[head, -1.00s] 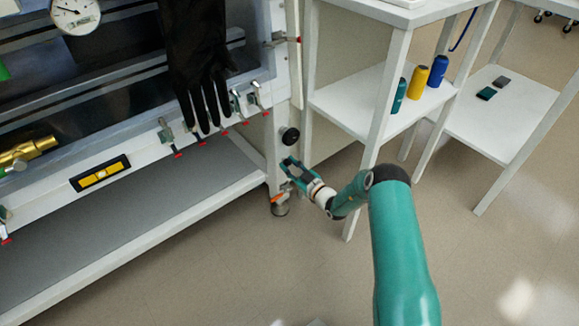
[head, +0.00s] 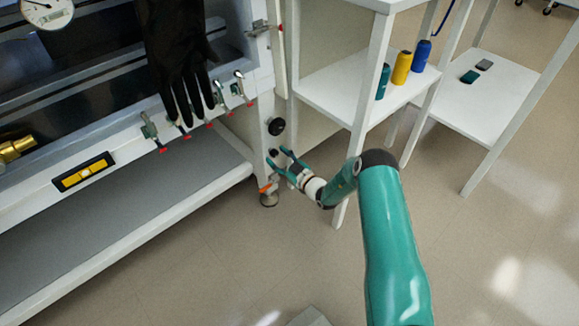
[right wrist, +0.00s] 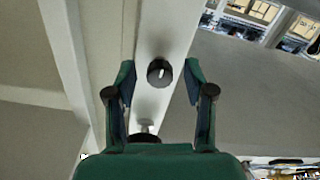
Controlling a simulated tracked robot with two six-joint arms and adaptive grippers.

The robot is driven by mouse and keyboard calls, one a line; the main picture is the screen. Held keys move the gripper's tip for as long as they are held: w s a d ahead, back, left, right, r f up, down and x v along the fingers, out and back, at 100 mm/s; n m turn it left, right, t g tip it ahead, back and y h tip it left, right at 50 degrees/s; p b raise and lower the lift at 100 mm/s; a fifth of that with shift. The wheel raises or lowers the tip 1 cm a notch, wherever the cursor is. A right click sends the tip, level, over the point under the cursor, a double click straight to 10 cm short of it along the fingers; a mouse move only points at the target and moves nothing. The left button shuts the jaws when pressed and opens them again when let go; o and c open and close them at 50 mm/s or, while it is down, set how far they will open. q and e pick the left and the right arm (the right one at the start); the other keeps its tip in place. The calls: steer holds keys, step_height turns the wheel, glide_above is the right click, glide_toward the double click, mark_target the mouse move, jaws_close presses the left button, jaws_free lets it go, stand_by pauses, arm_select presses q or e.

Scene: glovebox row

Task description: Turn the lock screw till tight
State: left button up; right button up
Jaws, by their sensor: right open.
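A small dark knob (head: 273,152), which looks like the lock screw, is on the white end post of the glovebox frame, just beyond my right fingertips. A larger black round knob (head: 276,126) is just above it. My right gripper (head: 277,157) is open and empty, pointing at the post. In the right wrist view a black knob with a pale line on its face (right wrist: 160,72) lies between the two spread fingers (right wrist: 160,82), with no visible contact. A second dark knob (right wrist: 144,137) shows lower, near the gripper body. My left gripper is out of view.
An orange lever (head: 267,187) and a levelling foot (head: 269,199) are just below the gripper. A white shelf (head: 335,88) with several bottles stands to the right.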

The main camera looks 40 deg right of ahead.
steer(key=s, duration=1.1)
steer(key=shift+s+d, duration=0.15)
steer(key=shift+d, duration=0.3)
